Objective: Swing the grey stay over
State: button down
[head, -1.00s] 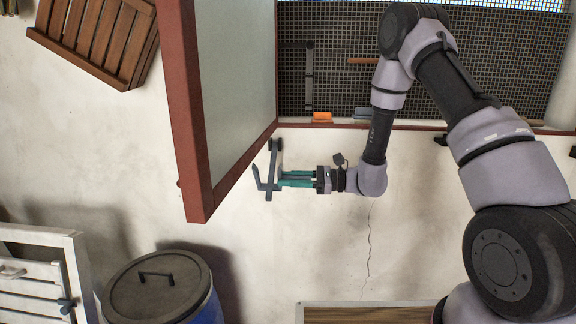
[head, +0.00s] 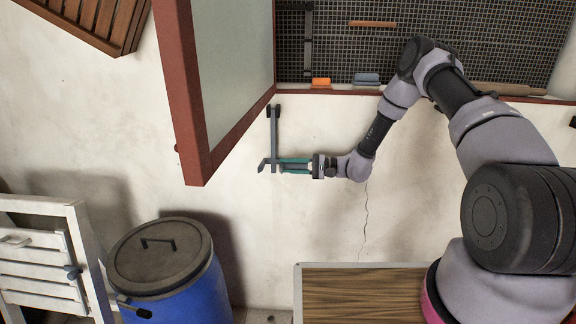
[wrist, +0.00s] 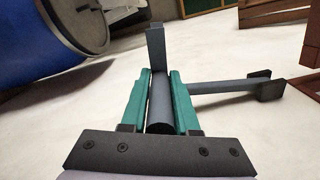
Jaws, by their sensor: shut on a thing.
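The grey stay (head: 275,135) hangs from a dark pivot block on the wall just under the window sill. Its bar runs down to a crosswise end piece with a hooked tip at the left. My gripper (head: 283,165) is shut on that end piece from the right, with its teal fingers on either side. In the wrist view the grey stay (wrist: 222,86) runs right to its dark block, and the gripper (wrist: 160,90) has the round grey grip between its fingers. The open red-framed window sash (head: 197,100) stands out left of the stay.
A blue barrel (head: 190,300) with a dark lid stands below left. A white slatted shutter (head: 40,262) is at the far left and a brown slatted one (head: 95,20) at the upper left. A wood-topped table (head: 360,290) is below. An orange block (head: 321,82) lies on the sill.

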jog(key=shift+w+d+f+n, duration=0.1)
jog(key=shift+w+f+n, duration=0.2)
jog(key=shift+w+n, duration=0.35)
jog(key=shift+w+d+f+n, duration=0.1)
jog(key=shift+w+f+n, duration=0.2)
jog(key=shift+w, duration=0.55)
jog(key=c, duration=0.7)
grip_release()
jog(key=shift+w, duration=0.1)
jog(key=shift+a, duration=0.1)
jog(key=d, duration=1)
jog(key=shift+s+d, duration=0.25)
jog(key=shift+d, duration=0.15)
jog(key=shift+s, duration=0.1)
